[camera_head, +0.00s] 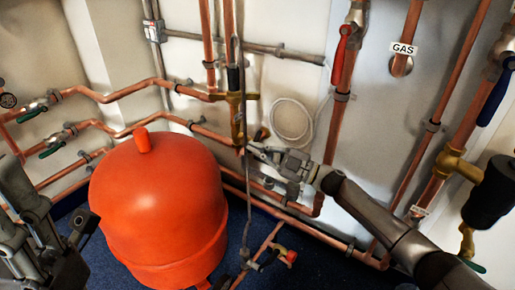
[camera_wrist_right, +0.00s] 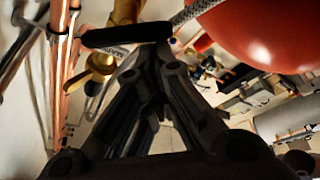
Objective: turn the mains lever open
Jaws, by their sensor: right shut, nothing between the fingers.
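My right gripper (camera_head: 254,149) is shut and empty beside the brass fitting (camera_head: 237,118) on the vertical copper pipe behind the red tank. In the right wrist view its dark fingers (camera_wrist_right: 152,50) come together near the top. A black bar (camera_wrist_right: 125,36) lies across there; I cannot tell whether it is the mains lever or whether the fingers touch it. A brass part (camera_wrist_right: 99,62) is just left of the fingertips. No legible label in the head view names a mains lever. My left gripper (camera_head: 60,235) is partly seen at lower left; its fingers are unclear.
A large red tank (camera_head: 160,205) stands left of my right gripper. A braided hose (camera_head: 247,205) hangs close by the fingertips. A red lever (camera_head: 340,45) and a blue lever (camera_head: 495,98) are farther right. Copper pipes run along the wall and low over the blue floor.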

